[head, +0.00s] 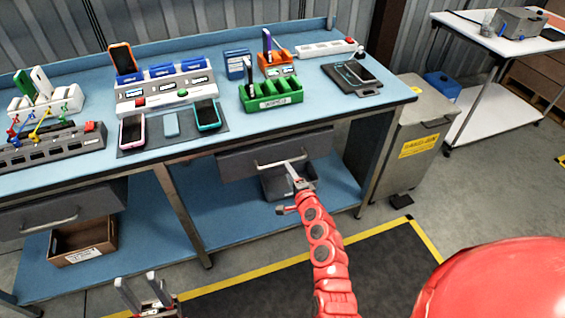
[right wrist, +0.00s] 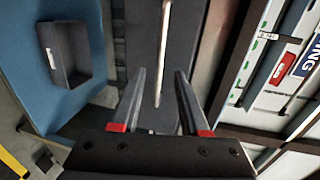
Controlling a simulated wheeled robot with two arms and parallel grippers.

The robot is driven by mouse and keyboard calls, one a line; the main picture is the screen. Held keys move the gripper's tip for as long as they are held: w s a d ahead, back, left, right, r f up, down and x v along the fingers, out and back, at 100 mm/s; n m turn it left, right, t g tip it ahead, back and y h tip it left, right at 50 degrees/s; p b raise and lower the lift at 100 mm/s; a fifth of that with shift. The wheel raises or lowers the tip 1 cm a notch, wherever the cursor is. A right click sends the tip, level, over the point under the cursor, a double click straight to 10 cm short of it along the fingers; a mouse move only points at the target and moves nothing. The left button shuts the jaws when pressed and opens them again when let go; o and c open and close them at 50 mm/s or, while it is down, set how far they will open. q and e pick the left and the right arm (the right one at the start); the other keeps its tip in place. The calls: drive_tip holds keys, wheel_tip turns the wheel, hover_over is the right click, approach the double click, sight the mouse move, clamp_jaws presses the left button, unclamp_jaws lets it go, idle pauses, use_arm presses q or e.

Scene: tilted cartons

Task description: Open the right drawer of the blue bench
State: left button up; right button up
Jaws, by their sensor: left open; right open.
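The blue bench (head: 220,142) has a dark grey right drawer (head: 235,164) under its top, with a pale bar handle (head: 268,165). The drawer appears shut. My right gripper (head: 292,188) is open in front of this handle. In the right wrist view the handle (right wrist: 164,40) runs between the two spread fingers (right wrist: 160,85), against the dark drawer front (right wrist: 142,45). I cannot tell whether the fingers touch it. My left gripper (head: 139,290) is open and empty low at the bottom left, away from the bench.
A left drawer (head: 25,212) has its own handle. A dark bin (head: 278,187) and a cardboard box (head: 82,245) are on the lower shelf. Chargers and phones, including a green rack (head: 270,97), cover the top. A grey cabinet (head: 415,130) stands at the right.

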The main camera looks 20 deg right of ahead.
sight(283, 162)
drive_tip(key=shift+b+x, duration=0.9)
drive_tip(key=shift+x, duration=2.7)
clamp_jaws()
